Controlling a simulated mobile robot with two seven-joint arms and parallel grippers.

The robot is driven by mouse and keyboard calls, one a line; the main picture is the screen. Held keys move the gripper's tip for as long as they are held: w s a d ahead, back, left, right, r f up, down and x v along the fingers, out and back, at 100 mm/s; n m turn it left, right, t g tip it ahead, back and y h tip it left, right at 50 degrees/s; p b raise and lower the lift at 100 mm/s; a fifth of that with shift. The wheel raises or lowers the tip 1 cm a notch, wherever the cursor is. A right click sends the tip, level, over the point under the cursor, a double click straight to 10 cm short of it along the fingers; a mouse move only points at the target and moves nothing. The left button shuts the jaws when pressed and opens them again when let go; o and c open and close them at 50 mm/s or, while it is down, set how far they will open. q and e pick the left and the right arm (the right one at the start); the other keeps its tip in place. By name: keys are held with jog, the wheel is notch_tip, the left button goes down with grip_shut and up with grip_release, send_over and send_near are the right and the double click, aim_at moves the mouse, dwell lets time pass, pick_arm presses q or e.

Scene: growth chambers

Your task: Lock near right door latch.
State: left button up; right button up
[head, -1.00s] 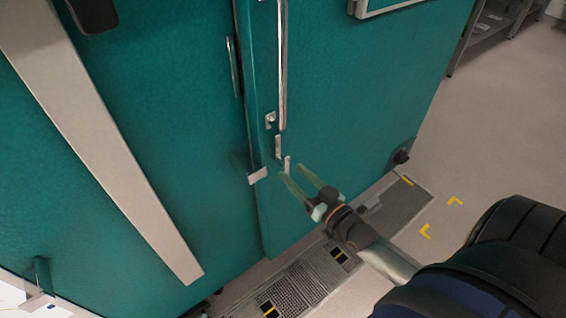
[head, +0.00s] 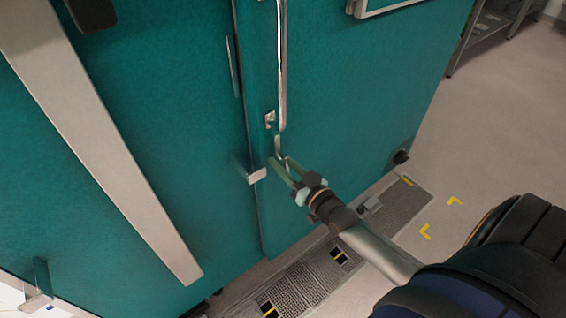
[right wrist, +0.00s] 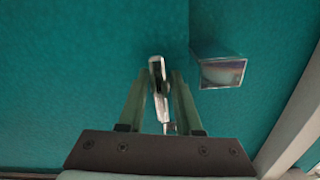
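The near right door latch (head: 280,152) is a small silver lever on the teal door, below a long silver handle. My right gripper (head: 280,161) has its two greenish fingers at the latch in the head view. In the right wrist view, the silver latch (right wrist: 158,88) lies between the fingers (right wrist: 160,80), with narrow strips of teal showing beside it. The fingers look open around the latch, not clearly pressed on it. The latch's lower part is partly hidden by the fingers in the head view. My left gripper is not in view.
A silver block-like bracket (head: 257,175) sticks out just left of the latch; it also shows in the right wrist view (right wrist: 220,71). The long silver handle (head: 282,70) runs above. A floor grate (head: 310,277) lies below, with open floor to the right.

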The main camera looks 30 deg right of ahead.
grip_shut()
dwell(1.0)
